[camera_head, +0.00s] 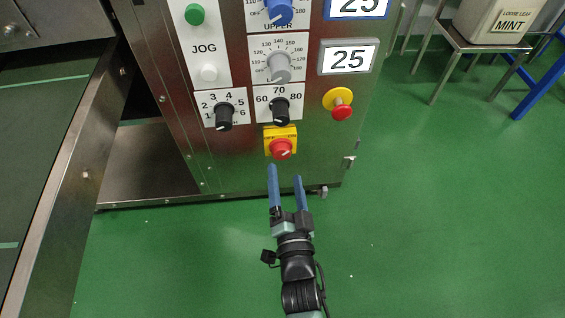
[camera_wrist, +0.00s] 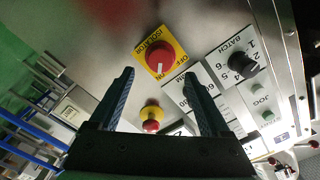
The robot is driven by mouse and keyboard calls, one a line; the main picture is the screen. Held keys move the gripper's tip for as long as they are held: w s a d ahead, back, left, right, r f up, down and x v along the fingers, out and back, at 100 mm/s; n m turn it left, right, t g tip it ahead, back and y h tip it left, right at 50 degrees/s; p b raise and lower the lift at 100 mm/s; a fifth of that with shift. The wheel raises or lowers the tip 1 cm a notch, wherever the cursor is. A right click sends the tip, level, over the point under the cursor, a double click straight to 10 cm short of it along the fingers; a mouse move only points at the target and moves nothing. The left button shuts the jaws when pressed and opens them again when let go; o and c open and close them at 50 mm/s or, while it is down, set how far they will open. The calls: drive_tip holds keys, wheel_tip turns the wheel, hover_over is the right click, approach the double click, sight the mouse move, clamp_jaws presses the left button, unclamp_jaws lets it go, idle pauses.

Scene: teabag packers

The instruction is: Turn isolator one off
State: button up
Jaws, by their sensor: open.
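The isolator is a red rotary knob (camera_head: 281,149) on a yellow plate, low on the steel control panel. In the wrist view the red knob (camera_wrist: 160,58) sits on its yellow plate, which bears the words ISOLATOR, OFF and ON. A white pointer line shows on the knob; I cannot tell for certain which word it points to. My gripper (camera_head: 286,174) is open and empty, its two blue fingers just below and in front of the knob. In the wrist view the fingertips (camera_wrist: 158,73) stand either side of the knob, apart from it.
A red emergency button (camera_head: 342,109) on a yellow base is right of the isolator. Black dials (camera_head: 280,110) and (camera_head: 224,117) the batch dial sit above it. A steel frame (camera_head: 62,200) stands left. A stool (camera_head: 460,45) holds a MINT container. Green floor is clear in front.

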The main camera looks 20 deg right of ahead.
sight(282, 155)
drive_tip(key=x, duration=0.5)
drive_tip(key=shift+w+b, duration=0.4)
clamp_jaws()
